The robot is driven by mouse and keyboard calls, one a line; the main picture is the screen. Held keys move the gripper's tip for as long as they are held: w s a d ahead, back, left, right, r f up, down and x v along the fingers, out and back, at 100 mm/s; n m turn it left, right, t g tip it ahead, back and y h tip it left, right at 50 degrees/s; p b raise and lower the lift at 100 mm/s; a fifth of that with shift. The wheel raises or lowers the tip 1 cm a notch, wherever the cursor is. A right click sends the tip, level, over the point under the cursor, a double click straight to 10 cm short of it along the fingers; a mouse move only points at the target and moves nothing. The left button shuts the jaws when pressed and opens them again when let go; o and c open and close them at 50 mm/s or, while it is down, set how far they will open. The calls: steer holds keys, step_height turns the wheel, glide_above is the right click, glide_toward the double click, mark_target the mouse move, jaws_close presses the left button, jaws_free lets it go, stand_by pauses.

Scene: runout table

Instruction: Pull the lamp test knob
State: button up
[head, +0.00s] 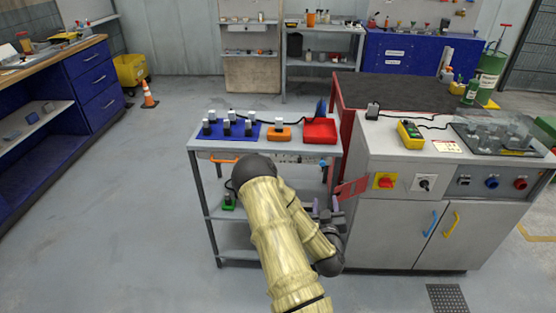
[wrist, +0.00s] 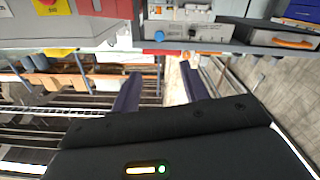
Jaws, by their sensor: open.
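In the wrist view, a pale grey control box (wrist: 185,31) has a blue round knob (wrist: 159,36) and smaller dark controls. Its labels are too small to read, so I cannot tell which control is the lamp test knob. In the head view, the pale box (head: 290,158) shows under the front edge of the workbench top, partly behind my arm. My gripper (head: 326,204) is low in front of the bench's right side, beside the grey cabinet. In the wrist view, my gripper (wrist: 160,70) is open and empty, its fingers apart from the knobs.
The grey cabinet (head: 390,230) on the right carries a red switch (head: 386,181), a black selector (head: 425,184) and blue and red knobs. A red tag-like plate (head: 352,189) is close to my gripper. The bench drawer has an orange handle (head: 225,160). Floor left is clear.

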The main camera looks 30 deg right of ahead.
steer(key=a+r+m+g+y+p, duration=0.1)
steer(key=a+r+g+y+p, duration=0.3)
steer(key=a, duration=0.4)
steer(key=a+r+m+g+y+p, duration=0.1)
steer(key=a+r+g+y+p, duration=0.1)
steer(key=a+r+g+p, duration=0.4)
steer(key=s+a+r+n+g+y+p, duration=0.2)
steer(key=s+a+r+n, duration=0.3)
steer(key=s+a+r, duration=0.7)
steer(key=s+a+y, duration=0.1)
steer(key=a, duration=0.2)
steer(key=shift+g, duration=0.4)
steer(key=shift+r, duration=0.1)
